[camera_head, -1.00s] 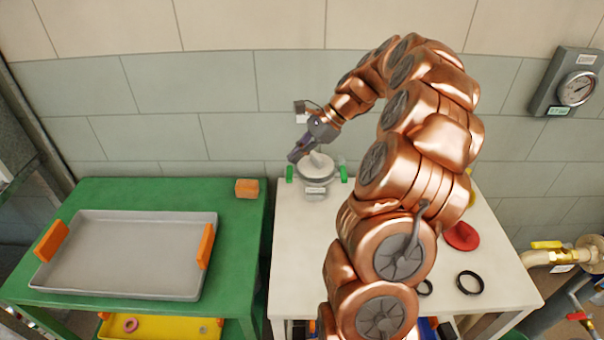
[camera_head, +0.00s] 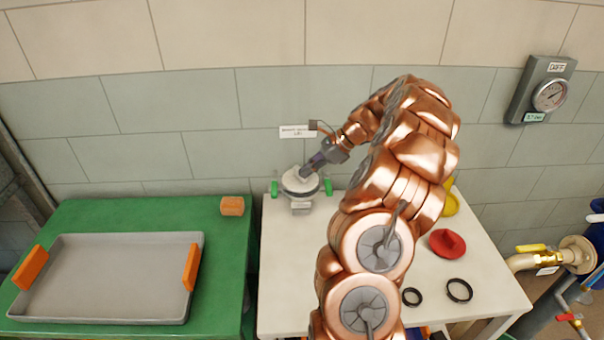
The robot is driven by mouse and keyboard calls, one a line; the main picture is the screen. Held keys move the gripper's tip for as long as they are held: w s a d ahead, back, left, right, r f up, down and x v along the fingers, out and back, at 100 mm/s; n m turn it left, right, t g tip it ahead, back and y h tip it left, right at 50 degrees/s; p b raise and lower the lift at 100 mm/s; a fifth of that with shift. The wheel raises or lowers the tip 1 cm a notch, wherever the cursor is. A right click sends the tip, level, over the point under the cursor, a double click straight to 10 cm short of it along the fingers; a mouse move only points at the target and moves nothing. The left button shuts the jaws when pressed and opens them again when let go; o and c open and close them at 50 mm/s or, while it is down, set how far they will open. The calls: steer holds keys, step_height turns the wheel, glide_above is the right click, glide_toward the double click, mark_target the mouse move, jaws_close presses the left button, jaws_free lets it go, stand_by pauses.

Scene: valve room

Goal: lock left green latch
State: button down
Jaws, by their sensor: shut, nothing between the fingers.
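A round grey-white device (camera_head: 300,184) with a lid stands at the back left of the white table. Its left green latch (camera_head: 274,189) stands upright at the left side, clear of my gripper. A second green latch (camera_head: 328,186) is at its right side. My gripper (camera_head: 308,171) is shut and empty, and points down and left over the right part of the lid. I cannot tell whether the fingertips touch the lid. The small size keeps me from telling whether either latch is locked.
The white table (camera_head: 473,278) also holds a red part (camera_head: 447,243), a yellow part (camera_head: 450,203) and black rings (camera_head: 459,290). A green table (camera_head: 120,215) at left bears a grey tray (camera_head: 110,280) and an orange block (camera_head: 232,206). A tiled wall stands close behind.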

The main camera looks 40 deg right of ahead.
mark_target(275, 186)
steer(key=p+x, duration=0.2)
steer(key=x, duration=0.6)
steer(key=shift+f, duration=0.15)
steer(key=shift+w+a, duration=0.1)
steer(key=shift+a, duration=0.1)
